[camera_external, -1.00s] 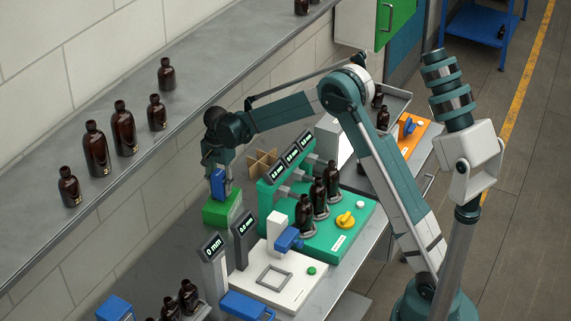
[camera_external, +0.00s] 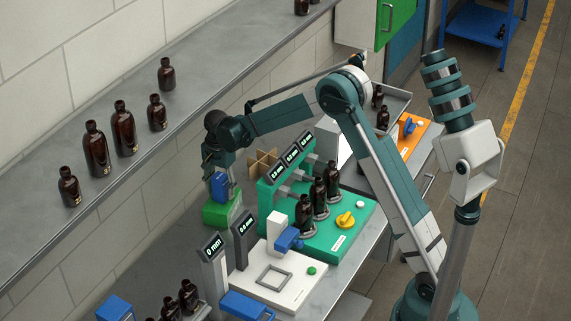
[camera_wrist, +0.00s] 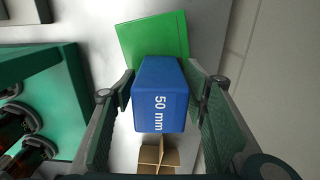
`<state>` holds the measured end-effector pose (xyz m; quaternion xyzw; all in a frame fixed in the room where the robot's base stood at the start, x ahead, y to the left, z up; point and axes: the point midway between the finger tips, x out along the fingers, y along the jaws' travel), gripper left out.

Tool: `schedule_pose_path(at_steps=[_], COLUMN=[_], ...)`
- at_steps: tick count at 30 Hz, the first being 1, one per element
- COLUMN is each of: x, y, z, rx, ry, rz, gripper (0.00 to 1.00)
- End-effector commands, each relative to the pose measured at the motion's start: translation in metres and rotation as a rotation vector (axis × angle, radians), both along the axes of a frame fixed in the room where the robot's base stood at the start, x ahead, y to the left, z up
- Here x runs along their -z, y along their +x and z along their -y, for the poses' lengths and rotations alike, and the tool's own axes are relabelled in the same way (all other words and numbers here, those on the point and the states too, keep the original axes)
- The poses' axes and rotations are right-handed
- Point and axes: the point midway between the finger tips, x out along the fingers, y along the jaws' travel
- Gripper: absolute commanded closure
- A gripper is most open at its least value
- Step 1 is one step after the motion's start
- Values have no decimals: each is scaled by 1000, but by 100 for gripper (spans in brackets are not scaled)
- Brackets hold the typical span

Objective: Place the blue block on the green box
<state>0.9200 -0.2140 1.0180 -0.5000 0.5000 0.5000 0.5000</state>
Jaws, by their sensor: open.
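The blue block (camera_external: 220,187) is over the green box (camera_external: 218,211) in the external view, with its lower end at the box top. In the wrist view, the blue block (camera_wrist: 160,95), marked "50 mm", is between the two fingers of my gripper (camera_wrist: 165,88). The green box (camera_wrist: 155,33) shows beyond it. My gripper (camera_external: 219,176) is open around the block, with a finger on each side. The left finger is very close to the block; I cannot tell if it touches. The underside of the block is hidden, so full contact with the box cannot be seen.
A green fixture (camera_external: 340,238) with several amber bottles and displays stands to the right. A white gauge base (camera_external: 285,285) is in front of it. A cardboard divider (camera_external: 262,163) is behind the box. A grey ledge (camera_external: 130,190) with several bottles runs along the wall.

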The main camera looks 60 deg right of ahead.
Motion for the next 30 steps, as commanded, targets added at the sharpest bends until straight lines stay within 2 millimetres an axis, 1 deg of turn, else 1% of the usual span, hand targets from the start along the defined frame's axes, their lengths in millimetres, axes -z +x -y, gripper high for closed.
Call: schedule_pose_path(at_steps=[8, 11, 24, 30], x=[-6, -14, -68, -77], y=[0, 0, 0, 0], z=[0, 0, 0, 0], rx=[0, 0, 0, 0], ry=[0, 0, 0, 0], rz=[0, 0, 0, 0], gripper=[56, 56, 56, 56])
